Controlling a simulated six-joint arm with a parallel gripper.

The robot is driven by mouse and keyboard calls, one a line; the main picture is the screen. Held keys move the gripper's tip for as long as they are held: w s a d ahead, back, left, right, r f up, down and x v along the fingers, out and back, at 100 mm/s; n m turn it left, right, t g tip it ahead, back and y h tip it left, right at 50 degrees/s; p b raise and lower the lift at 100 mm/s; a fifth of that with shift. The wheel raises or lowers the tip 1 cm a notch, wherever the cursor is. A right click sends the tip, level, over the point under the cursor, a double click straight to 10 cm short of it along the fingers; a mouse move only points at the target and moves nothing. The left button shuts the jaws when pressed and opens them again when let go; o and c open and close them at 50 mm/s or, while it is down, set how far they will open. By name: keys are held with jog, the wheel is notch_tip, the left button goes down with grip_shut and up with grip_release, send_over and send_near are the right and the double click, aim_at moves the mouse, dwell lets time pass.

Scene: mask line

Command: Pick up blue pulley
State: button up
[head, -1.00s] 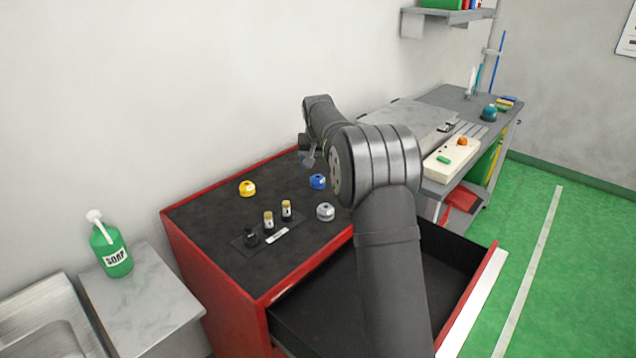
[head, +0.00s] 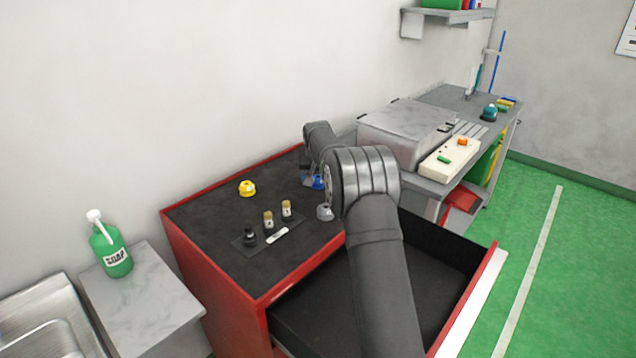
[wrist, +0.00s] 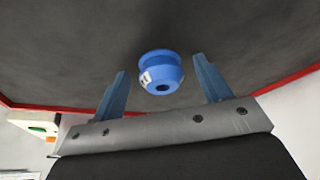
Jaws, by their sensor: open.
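The blue pulley (head: 318,182) stands on the black top of the red cabinet, partly hidden by my arm in the head view. In the wrist view the blue pulley (wrist: 161,72) shows a small white label and a dark centre hole. My gripper (wrist: 160,82) is open, with one finger on each side of the pulley in that view and a gap on both sides. I cannot tell whether the fingertips are level with it. In the head view my gripper (head: 307,178) is low over the cabinet top, mostly hidden behind my wrist.
A yellow pulley (head: 247,188) and a grey pulley (head: 325,212) stand on the cabinet top (head: 215,225). Small bottles (head: 268,220) and a dark bottle (head: 249,237) stand nearer the front. An open drawer (head: 330,310) lies below my arm. A grey box (head: 400,130) stands at the right.

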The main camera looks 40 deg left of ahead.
jog(key=c, duration=1.1)
jog(key=shift+r, duration=0.1)
